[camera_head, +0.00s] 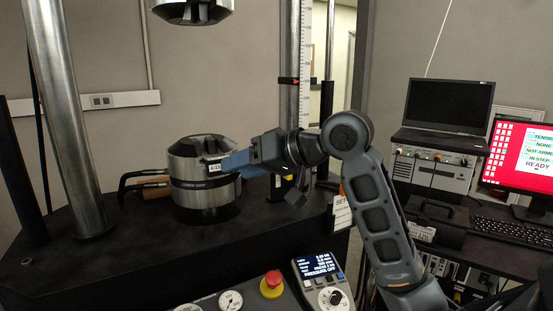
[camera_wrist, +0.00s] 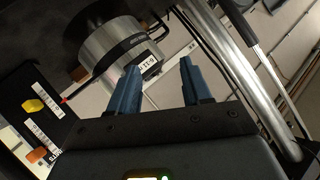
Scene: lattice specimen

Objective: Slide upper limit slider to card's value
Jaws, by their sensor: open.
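The card (camera_head: 342,213) hangs right of the machine bed, below the scale; I read "SET" at its top, but its value is too small to read. A small yellow piece (camera_head: 288,177) shows lower down. In the wrist view, a yellow knob (camera_wrist: 33,105) and an orange knob (camera_wrist: 37,155) sit beside white labels at the left; I cannot tell which is the upper limit slider. My gripper (camera_wrist: 158,75) is open and empty, its blue fingers near the lower grip head, apart from the knobs.
The steel lower grip head (camera_head: 203,190) stands on the black bed (camera_head: 130,250), below an upper head (camera_head: 193,10). A thick column (camera_head: 65,120) rises at left. A control panel (camera_head: 322,280) and red stop button (camera_head: 271,284) are in front.

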